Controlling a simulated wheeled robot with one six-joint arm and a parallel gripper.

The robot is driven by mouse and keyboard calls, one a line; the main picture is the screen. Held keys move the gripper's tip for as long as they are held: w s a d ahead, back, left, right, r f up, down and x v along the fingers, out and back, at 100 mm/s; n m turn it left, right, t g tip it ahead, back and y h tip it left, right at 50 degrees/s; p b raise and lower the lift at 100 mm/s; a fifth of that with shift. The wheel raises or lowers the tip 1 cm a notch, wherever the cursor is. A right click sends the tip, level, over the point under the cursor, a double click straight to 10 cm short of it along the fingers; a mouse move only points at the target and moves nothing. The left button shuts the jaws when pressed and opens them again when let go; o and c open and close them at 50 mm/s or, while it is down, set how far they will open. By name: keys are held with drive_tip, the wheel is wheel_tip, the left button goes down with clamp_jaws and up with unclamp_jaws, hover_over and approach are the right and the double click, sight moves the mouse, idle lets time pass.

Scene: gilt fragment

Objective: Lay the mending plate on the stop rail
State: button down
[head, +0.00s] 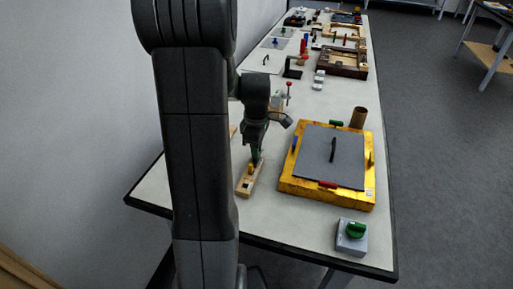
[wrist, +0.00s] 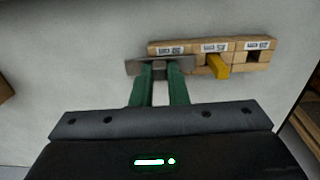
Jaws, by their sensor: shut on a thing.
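A flat grey metal bar, which looks like the mending plate (wrist: 133,68), is gripped by the green fingers of my gripper (wrist: 161,72) in the wrist view. Its ends stick out on both sides of the fingers. It is against or just in front of a light wooden block (wrist: 230,46) with several labelled slots; I cannot tell whether they touch. A yellow piece (wrist: 218,66) stands in the block's middle slot. In the head view my gripper (head: 256,160) is pointing down over this block (head: 243,188), and the plate cannot be made out. I cannot identify the stop rail.
A gilt box (head: 330,198) with a grey panel (head: 312,155) and black handle lies right of my gripper. A grey box with a green knob (head: 355,231) is near the front edge. A brown cup (head: 358,117) stands behind. Several frames and tools fill the far table (head: 300,105).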

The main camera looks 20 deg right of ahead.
drive_tip(key=c, duration=1.3)
unclamp_jaws()
drive_tip(key=shift+c, duration=0.2)
wheel_tip(320, 180, up, 14)
drive_tip(key=shift+f, duration=0.2)
